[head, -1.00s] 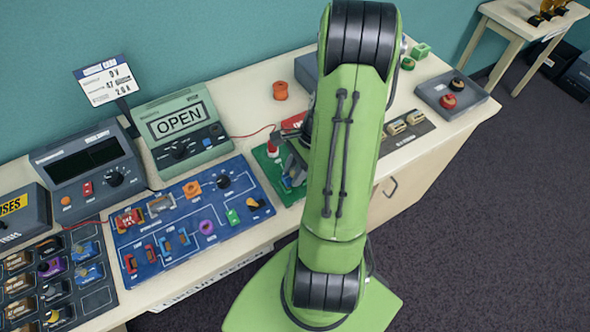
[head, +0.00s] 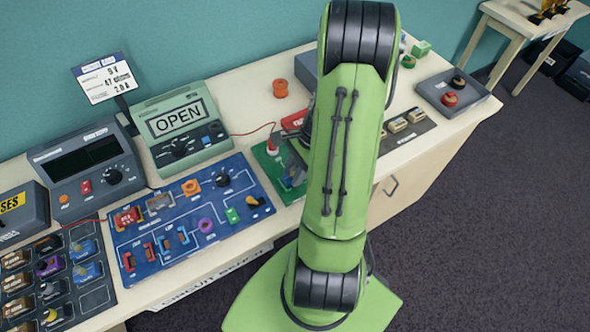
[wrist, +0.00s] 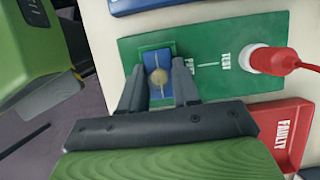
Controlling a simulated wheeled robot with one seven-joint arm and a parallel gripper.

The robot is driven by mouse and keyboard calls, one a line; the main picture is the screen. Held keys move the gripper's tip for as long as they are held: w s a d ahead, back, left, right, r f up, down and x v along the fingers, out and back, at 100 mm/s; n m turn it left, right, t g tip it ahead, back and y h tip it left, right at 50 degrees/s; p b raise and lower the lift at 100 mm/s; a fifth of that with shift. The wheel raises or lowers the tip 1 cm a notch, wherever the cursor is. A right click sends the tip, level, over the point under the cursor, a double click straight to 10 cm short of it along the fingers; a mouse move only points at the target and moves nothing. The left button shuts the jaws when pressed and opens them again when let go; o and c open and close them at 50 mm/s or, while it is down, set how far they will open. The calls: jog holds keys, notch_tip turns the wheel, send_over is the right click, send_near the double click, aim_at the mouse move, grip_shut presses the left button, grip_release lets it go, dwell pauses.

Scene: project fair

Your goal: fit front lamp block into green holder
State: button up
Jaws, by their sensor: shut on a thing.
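The lamp block (wrist: 159,76) is blue with a pale round lamp on top, seen in the wrist view. My gripper (wrist: 158,88) is shut on it, one finger on each side. A green holder (wrist: 143,59) shows as a rim at the block's edges, on the green test board (wrist: 205,40). I cannot tell whether the block is fully seated in it or just above it.
A red plug (wrist: 268,60) with a cable stands on the test board, close right of the block. A red FAULTY tray (wrist: 290,135) lies near my gripper. The blue circuit board (head: 190,250) is to the left.

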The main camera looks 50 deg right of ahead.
jog(key=shift+f, duration=0.2)
jog(key=o, duration=1.1)
jog(key=shift+o, duration=0.5)
jog(key=o, duration=0.4)
notch_tip(320, 180, up, 8)
jog(key=p, duration=0.7)
jog(key=shift+r, duration=0.15)
